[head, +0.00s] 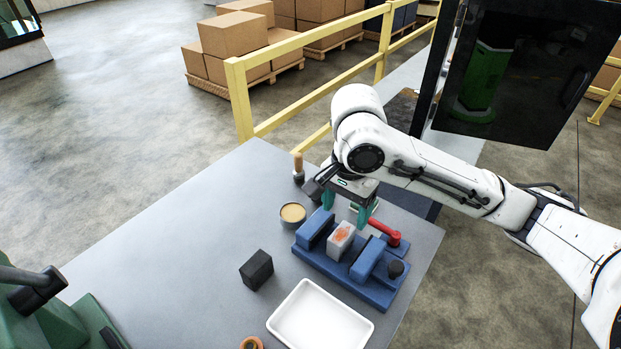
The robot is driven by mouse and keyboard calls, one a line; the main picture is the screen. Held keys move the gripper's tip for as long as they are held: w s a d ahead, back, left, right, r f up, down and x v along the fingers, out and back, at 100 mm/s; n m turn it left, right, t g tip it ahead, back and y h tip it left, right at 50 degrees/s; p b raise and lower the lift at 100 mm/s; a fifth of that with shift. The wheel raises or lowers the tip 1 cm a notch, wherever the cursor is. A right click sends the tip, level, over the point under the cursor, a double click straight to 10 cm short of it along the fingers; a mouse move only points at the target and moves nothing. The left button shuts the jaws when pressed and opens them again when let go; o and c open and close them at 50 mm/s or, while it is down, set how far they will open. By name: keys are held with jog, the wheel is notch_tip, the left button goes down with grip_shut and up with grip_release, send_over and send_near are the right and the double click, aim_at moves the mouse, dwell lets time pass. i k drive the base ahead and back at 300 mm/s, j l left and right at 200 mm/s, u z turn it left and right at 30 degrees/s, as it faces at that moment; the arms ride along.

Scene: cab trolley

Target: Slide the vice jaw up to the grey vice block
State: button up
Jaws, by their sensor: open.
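The blue vice (345,278) stands on the grey table. One blue jaw (316,229) is at its left and another blue jaw (368,258) at its right. The light grey vice block (341,240), with an orange patch on it, sits between them; I cannot tell whether it touches either jaw. A red handle (384,232) lies behind the right jaw, and a dark knob (396,268) is at the vice's right end. My gripper (347,208) has teal fingers, open and pointing down, above the back of the vice behind the block. The fingertips' exact height is unclear.
A bowl (293,213) and a wooden-handled tool (298,168) stand left of the vice. A black block (257,270), a white tray (320,318) and an orange ring (251,343) are nearer. Yellow railing (310,113) runs behind the table. The table's left part is clear.

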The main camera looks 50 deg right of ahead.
aim_at(381, 265)
jog(key=k, duration=1)
